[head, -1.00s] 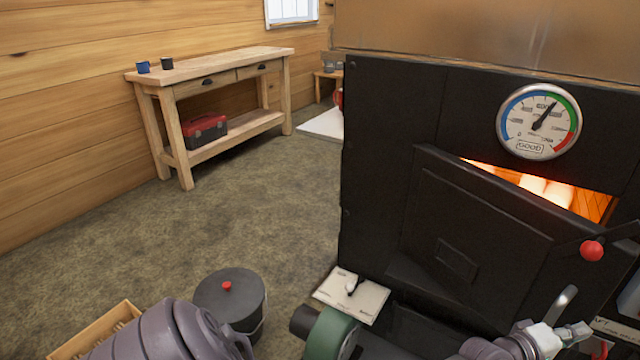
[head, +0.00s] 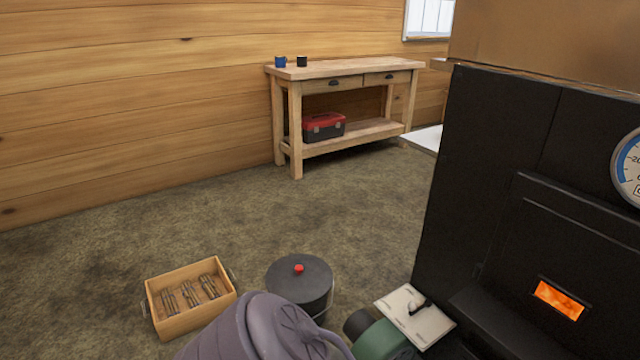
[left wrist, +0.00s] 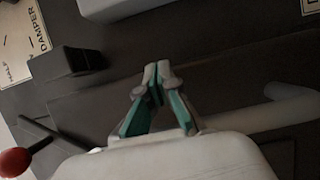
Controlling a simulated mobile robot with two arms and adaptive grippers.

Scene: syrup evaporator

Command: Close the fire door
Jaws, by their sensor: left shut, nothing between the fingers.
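The black fire door (head: 530,235) is in the front of the dark evaporator at the right of the head view. The part I see looks flat against the front, with no glowing gap along it; its right side is out of frame. Orange fire shows through its small window (head: 558,300). My left gripper (left wrist: 157,70) is shut and empty in the left wrist view, in front of a dark surface. A pale bent bar (left wrist: 255,116) lies behind it; contact cannot be told. A red knob (left wrist: 14,162) on a black rod is at the lower left. My right gripper is not in view.
A lidded black pot (head: 300,282) and a wooden crate (head: 190,325) of sticks stand on the floor. A pale damper plate (head: 415,315) is beside the evaporator's base. A workbench (head: 340,70) stands by the wall. Open floor lies between.

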